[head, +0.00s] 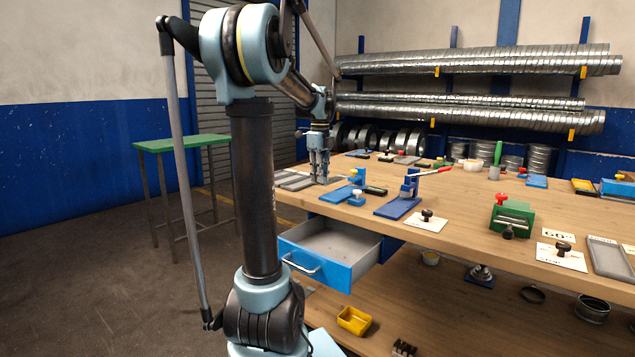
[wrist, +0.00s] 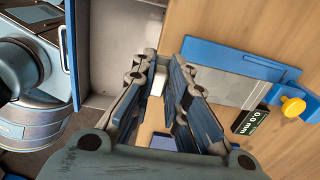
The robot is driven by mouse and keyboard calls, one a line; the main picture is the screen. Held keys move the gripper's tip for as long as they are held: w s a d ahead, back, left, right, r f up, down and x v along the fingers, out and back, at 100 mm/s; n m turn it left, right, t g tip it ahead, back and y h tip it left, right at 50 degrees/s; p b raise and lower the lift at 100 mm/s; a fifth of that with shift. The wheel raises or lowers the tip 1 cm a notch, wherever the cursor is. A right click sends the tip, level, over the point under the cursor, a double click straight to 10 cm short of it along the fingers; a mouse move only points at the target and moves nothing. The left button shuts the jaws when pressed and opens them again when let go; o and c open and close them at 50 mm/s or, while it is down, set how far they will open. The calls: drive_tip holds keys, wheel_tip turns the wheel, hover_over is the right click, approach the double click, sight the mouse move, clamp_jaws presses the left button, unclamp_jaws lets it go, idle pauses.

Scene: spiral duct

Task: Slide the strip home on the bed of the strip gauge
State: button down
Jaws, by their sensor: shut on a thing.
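The strip gauge (head: 341,193) is a blue-based device near the front left of the bench. In the wrist view its blue bed (wrist: 238,54) carries a raised edge, with a black 0.0 mm readout (wrist: 249,120) and a yellow knob (wrist: 292,106) beside it. A flat grey piece that looks like the strip (wrist: 225,85) lies along the blue edge, its near end running behind my fingers. My gripper (head: 319,178) points down at the left end of the bench, left of the gauge. It is shut on a piece mostly hidden by the fingers, seemingly the strip.
Grey flat slabs (head: 296,181) lie on the bench by my gripper. An open blue drawer (head: 322,256) juts out below the bench front. A blue press with a red lever (head: 405,195) stands right of the gauge. A green table (head: 182,143) stands at the left.

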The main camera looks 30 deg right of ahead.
sight(334, 178)
drive_tip(key=shift+r, duration=0.45)
drive_tip(key=d, duration=0.2)
drive_tip(key=w+d, duration=0.1)
drive_tip(key=shift+f, duration=0.25)
drive_tip(key=shift+w+f, duration=0.1)
drive_tip(key=shift+f, duration=3.05)
drive_tip(key=shift+w+d+f, duration=0.1)
drive_tip(key=shift+w+d, duration=0.2)
drive_tip(key=shift+d, duration=0.45)
drive_tip(key=shift+w+d+r, duration=0.1)
drive_tip(key=shift+w+d, duration=0.25)
drive_tip(key=shift+d, duration=0.45)
drive_tip(key=shift+w+d+f, duration=0.1)
drive_tip(key=shift+w+d, duration=0.2)
drive_tip(key=shift+d, duration=0.45)
drive_tip(key=shift+w+d+f, duration=0.1)
drive_tip(key=shift+w+d, duration=0.05)
drive_tip(key=shift+d, duration=0.15)
drive_tip(key=c, duration=1.5)
unclamp_jaws()
